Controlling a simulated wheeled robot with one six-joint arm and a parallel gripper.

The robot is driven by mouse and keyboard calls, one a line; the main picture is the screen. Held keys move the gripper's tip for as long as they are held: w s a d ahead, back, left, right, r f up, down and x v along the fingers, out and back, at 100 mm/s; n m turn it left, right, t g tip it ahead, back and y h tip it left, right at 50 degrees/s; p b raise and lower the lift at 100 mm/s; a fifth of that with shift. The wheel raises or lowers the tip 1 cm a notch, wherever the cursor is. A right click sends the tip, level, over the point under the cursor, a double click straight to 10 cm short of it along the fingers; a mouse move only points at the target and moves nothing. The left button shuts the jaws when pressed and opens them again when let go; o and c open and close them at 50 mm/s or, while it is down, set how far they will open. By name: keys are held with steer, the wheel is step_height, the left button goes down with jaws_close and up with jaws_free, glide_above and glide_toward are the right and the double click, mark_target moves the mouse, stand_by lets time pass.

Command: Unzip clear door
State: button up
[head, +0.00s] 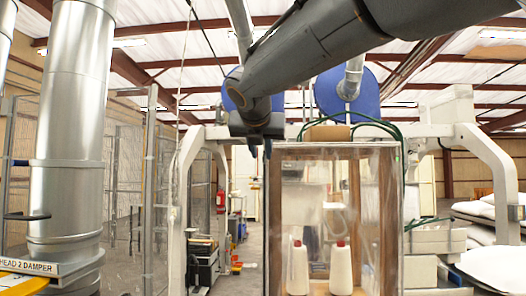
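The clear door (325,222) is a transparent sheet on the front of a tall box-like enclosure with wood-toned uprights. Two white cones with red tops (341,268) show through it near the bottom. My gripper (261,151) is small and dark, pointing down at the door's top left corner. Its tips are close to the left edge of the enclosure. I cannot tell whether they touch it or hold anything. No zipper pull can be made out at this size.
A large metal duct (75,130) stands at the left, with a mesh fence (118,185) behind it. Green hoses (385,128) run over the enclosure's top right. White frame posts (492,165) and stacked white pillows (490,262) are at the right.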

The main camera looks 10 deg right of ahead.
mark_target(264, 160)
steer(key=w+d+n+p, duration=0.1)
steer(key=w+d+p, duration=0.1)
steer(key=w, duration=0.5)
steer(key=shift+f, duration=0.2)
steer(key=shift+s, duration=0.1)
jaws_close()
stand_by(1.3)
